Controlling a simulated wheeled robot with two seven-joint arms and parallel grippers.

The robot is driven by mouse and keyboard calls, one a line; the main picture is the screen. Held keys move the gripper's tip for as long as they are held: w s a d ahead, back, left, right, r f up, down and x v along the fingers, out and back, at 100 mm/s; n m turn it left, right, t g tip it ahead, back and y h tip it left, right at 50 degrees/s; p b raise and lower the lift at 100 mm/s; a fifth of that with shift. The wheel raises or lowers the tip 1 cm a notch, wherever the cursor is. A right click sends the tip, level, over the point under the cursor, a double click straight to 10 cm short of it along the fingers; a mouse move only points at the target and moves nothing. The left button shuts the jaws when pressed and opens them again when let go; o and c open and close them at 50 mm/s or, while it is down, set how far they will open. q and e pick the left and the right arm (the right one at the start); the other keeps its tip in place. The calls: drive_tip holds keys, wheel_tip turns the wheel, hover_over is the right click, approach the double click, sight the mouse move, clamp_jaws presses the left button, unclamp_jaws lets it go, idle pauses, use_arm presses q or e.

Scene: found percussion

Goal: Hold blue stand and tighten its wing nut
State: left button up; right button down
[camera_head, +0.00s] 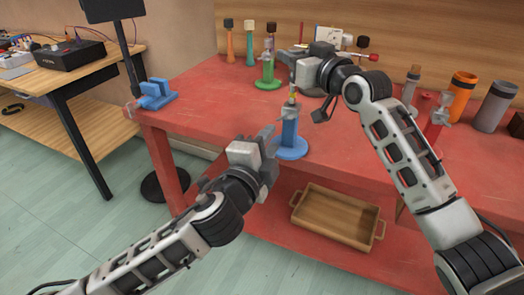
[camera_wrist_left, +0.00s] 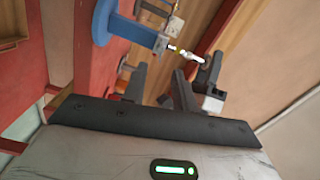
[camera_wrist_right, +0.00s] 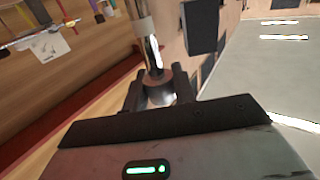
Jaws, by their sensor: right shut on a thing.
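The blue stand (camera_head: 289,137) stands upright on its round base on the red table. In the left wrist view the blue stand (camera_wrist_left: 128,28) lies sideways, beyond the fingertips. A thin rod (camera_wrist_left: 185,52) with yellow and silver parts rises from its top. My left gripper (camera_head: 272,148) is open and empty, just left of the column and apart from it. My right gripper (camera_head: 298,62) is above the stand, shut on the rod's upper end; in the right wrist view a shiny metal end with a brownish ring (camera_wrist_right: 155,79) sits between the fingers. I cannot make out the wing nut clearly.
A green stand (camera_head: 268,72) is behind the blue one, and a blue block-like holder (camera_head: 153,95) is at the table's left edge. An orange cylinder (camera_head: 461,98) and a grey cylinder (camera_head: 495,107) stand at the right. A wooden tray (camera_head: 335,217) is on the lower shelf.

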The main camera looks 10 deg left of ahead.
sight(284, 120)
use_arm(q)
drive_tip(key=shift+v, duration=1.75)
drive_tip(key=o, duration=0.6)
drive_tip(key=shift+o, duration=0.5)
drive_tip(key=n, duration=0.2)
drive_tip(key=d+n, duration=0.1)
drive_tip(key=n, duration=0.1)
drive_tip(key=shift+r, duration=0.1)
drive_tip(key=w+n, duration=0.4)
drive_tip(key=n, duration=0.1)
drive_tip(key=w+d+n, duration=0.1)
drive_tip(key=w+n, duration=0.2)
drive_tip(key=n, duration=0.2)
drive_tip(key=w+d+n, duration=0.1)
drive_tip(key=w+n, duration=0.3)
drive_tip(key=n, duration=0.2)
drive_tip(key=shift+w+d, duration=0.25)
drive_tip(key=shift+w, duration=0.05)
